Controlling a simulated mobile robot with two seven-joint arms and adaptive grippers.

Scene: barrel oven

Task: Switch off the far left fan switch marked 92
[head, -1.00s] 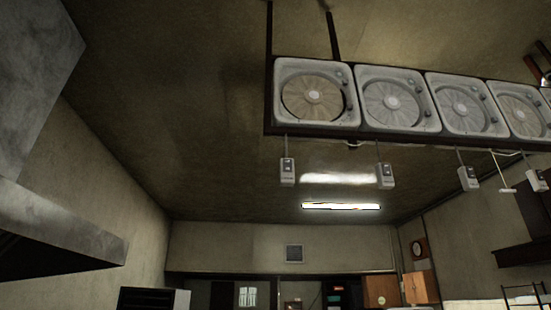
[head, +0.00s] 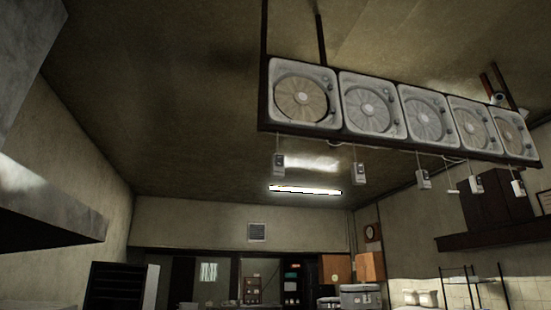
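A row of several square ceiling fans hangs in a dark frame at the upper right of the head view. The far left fan (head: 303,94) has a small pale switch box (head: 279,167) hanging below it on a cord. Similar switch boxes hang to its right, such as the second one (head: 358,174) and the third one (head: 423,180). The marking 92 is too small to read, and I cannot tell any switch's position. Neither of my grippers shows in the view.
A lit tube lamp (head: 305,190) is on the ceiling beyond the switches. A grey metal hood (head: 45,205) juts in at the left. Grey containers (head: 360,298), a wire rack (head: 473,290) and a dark rack (head: 115,287) stand low. The space below the fans looks open.

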